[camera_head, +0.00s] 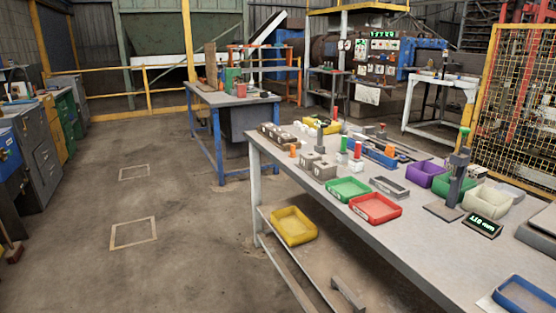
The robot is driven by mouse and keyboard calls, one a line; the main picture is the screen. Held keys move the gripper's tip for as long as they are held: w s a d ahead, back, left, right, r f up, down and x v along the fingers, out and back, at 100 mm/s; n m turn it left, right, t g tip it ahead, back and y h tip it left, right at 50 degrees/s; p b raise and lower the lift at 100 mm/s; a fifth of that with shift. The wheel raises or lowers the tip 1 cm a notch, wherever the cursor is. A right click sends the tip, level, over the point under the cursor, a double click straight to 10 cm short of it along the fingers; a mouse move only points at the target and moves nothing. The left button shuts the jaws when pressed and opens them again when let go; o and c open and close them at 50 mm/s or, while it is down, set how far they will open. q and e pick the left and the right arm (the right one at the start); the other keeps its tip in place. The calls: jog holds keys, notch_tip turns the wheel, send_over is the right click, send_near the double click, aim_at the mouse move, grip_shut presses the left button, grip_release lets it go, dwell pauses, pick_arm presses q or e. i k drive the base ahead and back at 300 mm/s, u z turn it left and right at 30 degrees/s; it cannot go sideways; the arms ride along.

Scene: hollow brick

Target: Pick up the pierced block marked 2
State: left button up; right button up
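Two small grey-brown blocks stand side by side near the left end of the workbench (360,217). One block (309,160) is slightly farther back, and the other block (323,171) is nearer the front edge. Both seem to have dark openings on top, but their marks are too small to read, so I cannot tell which one bears a 2. Neither of my grippers is in view, and nothing touches the blocks.
A green tray (348,196) and a red tray (388,219) sit right of the blocks. A holder with several pale pieces (272,133) is behind them. A yellow bin (313,233) is on the lower shelf. Open floor (190,240) lies left of the bench.

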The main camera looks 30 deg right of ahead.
aim_at(307, 159)
jog(key=u, duration=0.3)
jog(key=i, duration=2.05)
jog(key=z, duration=1.05)
jog(key=i, duration=1.15)
jog(key=z, duration=1.2)
